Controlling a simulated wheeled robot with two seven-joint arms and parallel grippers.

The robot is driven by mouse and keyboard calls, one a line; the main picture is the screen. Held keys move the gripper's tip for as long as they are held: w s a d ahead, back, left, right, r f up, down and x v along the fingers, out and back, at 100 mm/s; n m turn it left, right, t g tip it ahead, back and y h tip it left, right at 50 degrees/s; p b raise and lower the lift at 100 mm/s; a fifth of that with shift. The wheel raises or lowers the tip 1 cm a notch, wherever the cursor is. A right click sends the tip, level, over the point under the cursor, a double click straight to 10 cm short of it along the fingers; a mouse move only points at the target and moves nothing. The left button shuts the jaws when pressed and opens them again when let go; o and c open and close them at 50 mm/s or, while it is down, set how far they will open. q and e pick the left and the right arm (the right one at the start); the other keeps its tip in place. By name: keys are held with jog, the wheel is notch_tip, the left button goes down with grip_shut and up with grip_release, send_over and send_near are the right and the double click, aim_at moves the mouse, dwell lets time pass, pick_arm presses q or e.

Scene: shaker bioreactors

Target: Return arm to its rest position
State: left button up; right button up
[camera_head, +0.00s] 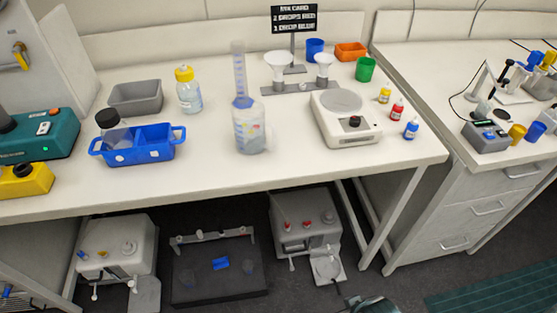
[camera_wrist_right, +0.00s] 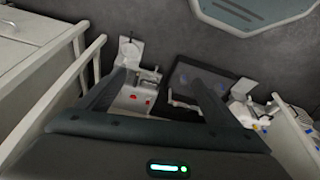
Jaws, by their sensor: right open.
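My right gripper (camera_wrist_right: 158,80) shows in the right wrist view with its two dark fingers spread apart and nothing between them. It points down toward the floor, where white machines stand beyond the fingers. In the head view only a dark rounded part of my own arm shows at the bottom edge, right of centre, below the bench's front edge. The gripper's fingers cannot be made out there. My left gripper is in neither view.
The white bench (camera_head: 200,200) holds a blue tray (camera_head: 140,152), a graduated bottle (camera_head: 249,130) and a balance (camera_head: 345,118). Below are a dark platform (camera_head: 218,285) and white machines (camera_head: 308,222). White table legs (camera_wrist_right: 45,110) stand left of the gripper in the wrist view.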

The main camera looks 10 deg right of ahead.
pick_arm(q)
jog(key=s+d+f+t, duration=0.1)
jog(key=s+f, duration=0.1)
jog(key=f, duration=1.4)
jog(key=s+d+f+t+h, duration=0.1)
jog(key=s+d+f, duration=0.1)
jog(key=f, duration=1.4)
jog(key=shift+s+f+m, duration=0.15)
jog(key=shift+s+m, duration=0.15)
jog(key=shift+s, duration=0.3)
pick_arm(e)
jog(key=s+a+f+t, duration=0.1)
jog(key=s+f, duration=0.1)
jog(key=f, duration=1.4)
jog(key=s+a+f+t+y, duration=0.1)
jog(key=s+a+f, duration=0.1)
jog(key=f, duration=1.4)
jog(key=shift+s+f+n, duration=0.15)
jog(key=shift+s+n, duration=0.15)
jog(key=shift+s, duration=0.35)
